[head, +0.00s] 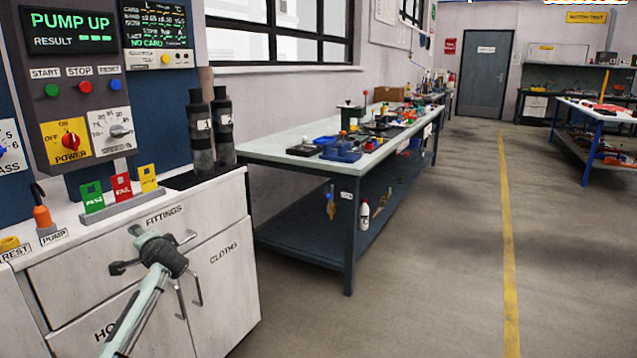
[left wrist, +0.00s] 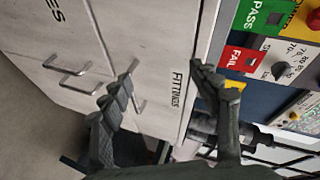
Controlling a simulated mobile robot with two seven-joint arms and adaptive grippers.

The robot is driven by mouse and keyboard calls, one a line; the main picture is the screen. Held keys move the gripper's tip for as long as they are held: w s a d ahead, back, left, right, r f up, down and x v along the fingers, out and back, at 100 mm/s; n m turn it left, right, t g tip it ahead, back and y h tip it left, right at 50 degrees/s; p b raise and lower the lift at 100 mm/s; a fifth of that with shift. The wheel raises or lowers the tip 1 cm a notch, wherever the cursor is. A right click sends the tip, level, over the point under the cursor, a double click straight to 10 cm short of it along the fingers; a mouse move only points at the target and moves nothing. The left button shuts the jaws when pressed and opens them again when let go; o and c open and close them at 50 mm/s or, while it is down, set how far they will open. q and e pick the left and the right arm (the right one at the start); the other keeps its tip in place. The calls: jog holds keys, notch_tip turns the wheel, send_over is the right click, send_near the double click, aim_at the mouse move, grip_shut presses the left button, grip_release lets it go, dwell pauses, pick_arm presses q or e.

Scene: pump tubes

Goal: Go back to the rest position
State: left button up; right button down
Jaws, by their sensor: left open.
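My left gripper (head: 150,253) is in front of the white cabinet, close to the drawer marked FITTINGS (head: 85,262). The left wrist view shows the gripper (left wrist: 164,66) with its two dark fingers spread apart and nothing held between them. The FITTINGS drawer (left wrist: 165,105) and its metal handle (left wrist: 138,97) show behind the fingers there. The drawer looks shut, and I cannot tell whether a finger touches the handle. My right gripper is in neither view.
Green, red and yellow tags (head: 122,193) and two dark cylinders (head: 223,125) stand on the counter below the pump panel (head: 85,75). Door handles (left wrist: 70,83) stick out beside the gripper. A workbench (head: 270,148) stands to the right; the floor (head: 430,270) beyond is clear.

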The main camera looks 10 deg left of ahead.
pick_arm(q)
jog(key=w+d+f+n+t+h, duration=0.1)
jog(key=w+d+f+n+h, duration=0.15)
jog(key=d, duration=0.25)
jog(key=w+d+f+n+t+h, duration=0.1)
jog(key=w+d+f+n+h, duration=0.1)
jog(key=d+h, duration=0.25)
jog(key=s+d+f+m+g, duration=0.1)
jog(key=s+d+f+g, duration=0.1)
jog(key=s+f, duration=0.6)
jog(key=s+d+f+g, duration=0.1)
jog(key=s+d+f, duration=0.25)
jog(key=f, duration=0.75)
jog(key=s+d+f+g, duration=0.2)
jog(key=s+f, duration=0.6)
jog(key=s, duration=0.5)
jog(key=s+d+f+g+h, duration=0.1)
jog(key=s+d+f+g, duration=0.1)
jog(key=s+f, duration=0.6)
jog(key=s+d+f+g+h, duration=0.1)
jog(key=s+f, duration=0.8)
jog(key=s, duration=1)
jog(key=shift+d+m+g, duration=0.35)
jog(key=shift+d+g, duration=0.35)
jog(key=shift+d, duration=0.3)
